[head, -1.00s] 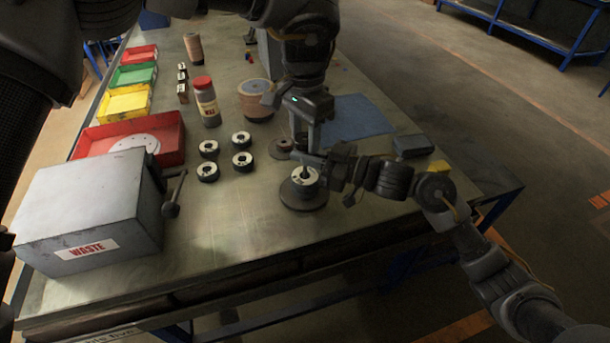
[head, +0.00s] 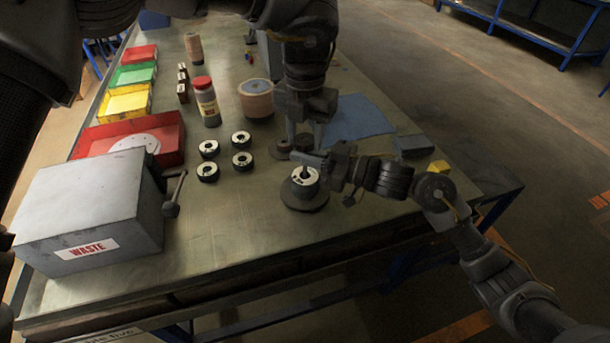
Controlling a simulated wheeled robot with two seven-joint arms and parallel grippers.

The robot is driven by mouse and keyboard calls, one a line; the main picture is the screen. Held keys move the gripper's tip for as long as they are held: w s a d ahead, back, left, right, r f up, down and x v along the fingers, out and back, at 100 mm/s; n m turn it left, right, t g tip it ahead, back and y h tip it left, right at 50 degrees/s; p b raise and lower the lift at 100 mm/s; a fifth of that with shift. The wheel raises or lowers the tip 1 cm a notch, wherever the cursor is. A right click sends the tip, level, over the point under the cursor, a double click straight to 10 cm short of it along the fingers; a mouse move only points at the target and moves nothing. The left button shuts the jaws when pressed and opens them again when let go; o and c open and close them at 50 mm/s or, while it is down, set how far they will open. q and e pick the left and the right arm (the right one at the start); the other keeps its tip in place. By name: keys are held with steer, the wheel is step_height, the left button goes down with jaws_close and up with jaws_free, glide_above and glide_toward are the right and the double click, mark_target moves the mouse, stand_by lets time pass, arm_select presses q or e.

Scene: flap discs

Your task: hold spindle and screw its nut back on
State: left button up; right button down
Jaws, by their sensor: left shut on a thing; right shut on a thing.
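The spindle (head: 305,193) stands upright near the table's front right, with a broad dark round base and a pale-topped disc around its middle. My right gripper (head: 312,160) reaches in from the right and is shut on the spindle's upper part, partly hiding it. My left gripper (head: 304,137) points down from above, just behind the spindle. Its two fingers stand on either side of a small dark round piece (head: 303,143), which looks like the nut. I cannot tell whether this piece touches the spindle.
Several pale-topped black discs (head: 241,161) stand left of the spindle, and a dark disc (head: 280,149) lies close behind it. The grey waste box (head: 88,213) and red tray (head: 176,140) are at left. A bottle (head: 206,100) and a wound spool (head: 256,98) stand farther back.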

arm_select(q)
steer(key=m, duration=0.5)
steer(key=shift+m, duration=0.3)
steer(key=m, duration=1.1)
steer(key=shift+m, duration=0.3)
steer(key=m, duration=0.5)
steer(key=shift+m, duration=0.3)
steer(key=m, duration=0.9)
steer(key=shift+f+m, duration=0.1)
steer(key=shift+m, duration=0.2)
